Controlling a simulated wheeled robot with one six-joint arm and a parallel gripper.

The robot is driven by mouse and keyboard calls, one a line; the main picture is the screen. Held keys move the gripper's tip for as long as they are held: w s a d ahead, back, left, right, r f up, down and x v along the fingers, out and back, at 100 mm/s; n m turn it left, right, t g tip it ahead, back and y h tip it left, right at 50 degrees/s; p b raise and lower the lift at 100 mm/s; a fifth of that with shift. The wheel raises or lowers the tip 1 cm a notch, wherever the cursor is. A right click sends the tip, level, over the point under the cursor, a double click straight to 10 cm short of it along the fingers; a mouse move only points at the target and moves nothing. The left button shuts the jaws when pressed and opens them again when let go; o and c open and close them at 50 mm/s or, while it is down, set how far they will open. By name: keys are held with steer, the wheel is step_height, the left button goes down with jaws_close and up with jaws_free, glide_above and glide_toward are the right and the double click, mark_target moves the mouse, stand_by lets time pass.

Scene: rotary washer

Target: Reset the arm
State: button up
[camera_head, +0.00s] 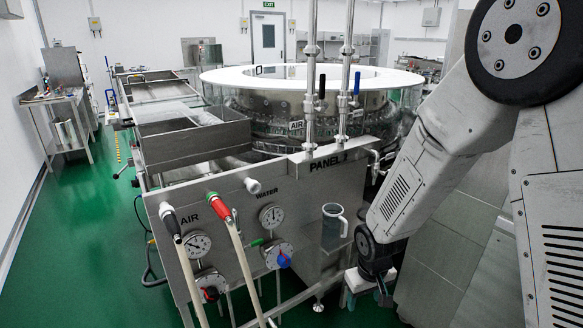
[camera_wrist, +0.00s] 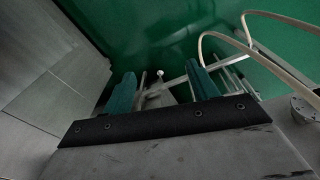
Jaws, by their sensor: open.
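My arm (camera_head: 440,150) reaches in from the right in the head view and bends down beside the steel washer panel. My gripper (camera_head: 366,297) hangs low at the arm's end, pointing down, at the right end of the panel. In the wrist view my gripper (camera_wrist: 162,88) shows two teal fingers set wide apart. Nothing is held between them. Behind them are the green floor and parts of a metal frame.
The steel panel (camera_head: 300,215) carries gauges, valves and a clear jug (camera_head: 333,225). The round washer (camera_head: 310,90) stands behind it. Pale hoses (camera_wrist: 265,60) curve at the wrist view's right. Grey cabinets (camera_head: 440,260) stand at right. Green floor (camera_head: 90,230) is open at left.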

steer(key=s+d+r+m, duration=0.1)
steer(key=s+d+r, duration=0.3)
steer(key=s+r, duration=0.8)
steer(key=s+d+r+m, duration=0.2)
steer(key=s+d+r, duration=0.2)
steer(key=s+r, duration=0.8)
step_height(320, 180, up, 5)
steer(key=shift+s+d+f+m, duration=0.1)
steer(key=shift+s+d+m, duration=0.05)
steer(key=shift+m, duration=0.15)
stand_by(0.5)
